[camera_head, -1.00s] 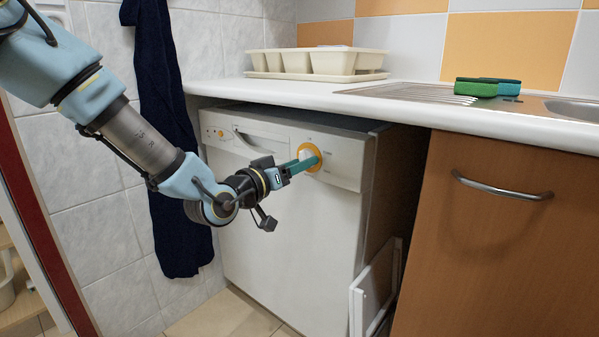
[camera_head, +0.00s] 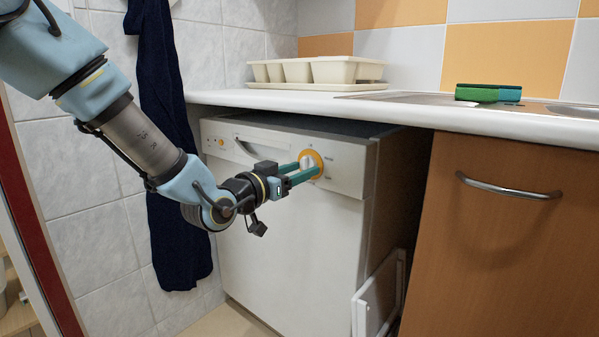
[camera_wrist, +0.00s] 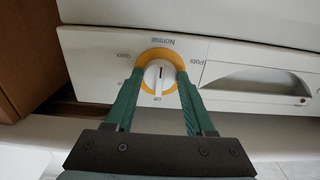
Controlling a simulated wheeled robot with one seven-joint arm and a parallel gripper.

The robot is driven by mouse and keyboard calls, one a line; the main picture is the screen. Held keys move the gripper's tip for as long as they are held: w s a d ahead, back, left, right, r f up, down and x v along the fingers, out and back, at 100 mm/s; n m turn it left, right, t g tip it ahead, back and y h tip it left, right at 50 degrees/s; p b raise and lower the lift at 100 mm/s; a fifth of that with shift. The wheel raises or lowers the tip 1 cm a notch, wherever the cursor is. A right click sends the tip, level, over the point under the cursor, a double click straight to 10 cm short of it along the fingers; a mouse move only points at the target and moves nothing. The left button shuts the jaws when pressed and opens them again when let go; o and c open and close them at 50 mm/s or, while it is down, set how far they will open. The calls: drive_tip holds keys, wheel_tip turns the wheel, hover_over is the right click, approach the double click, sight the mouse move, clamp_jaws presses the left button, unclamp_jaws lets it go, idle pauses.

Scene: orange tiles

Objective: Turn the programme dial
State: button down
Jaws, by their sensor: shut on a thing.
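The programme dial (camera_head: 309,163) is a white knob with an orange ring on the front panel of the white dishwasher (camera_head: 290,230). In the wrist view the dial (camera_wrist: 159,77) shows upside-down labels around it, among them Normal, Pots and Off. A dark mark on the knob lies along the picture's vertical. My gripper (camera_head: 306,170) reaches the dial from the left. Its two green fingers (camera_wrist: 159,88) stand on either side of the knob and are shut on it.
The dishwasher handle recess (camera_wrist: 257,80) is beside the dial. A counter (camera_head: 300,103) overhangs the machine, with a cream dish rack (camera_head: 330,72) and a green sponge (camera_head: 488,93). A dark towel (camera_head: 170,150) hangs at left. A wooden cabinet (camera_head: 500,250) stands at right.

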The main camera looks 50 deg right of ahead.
drive_tip(key=shift+f, duration=0.1)
drive_tip(key=shift+c, duration=1.4)
unclamp_jaws()
drive_tip(key=a+p, duration=0.1)
drive_tip(key=a, duration=0.9)
drive_tip(key=shift+w+a, duration=0.3)
drive_tip(key=shift+a, duration=0.1)
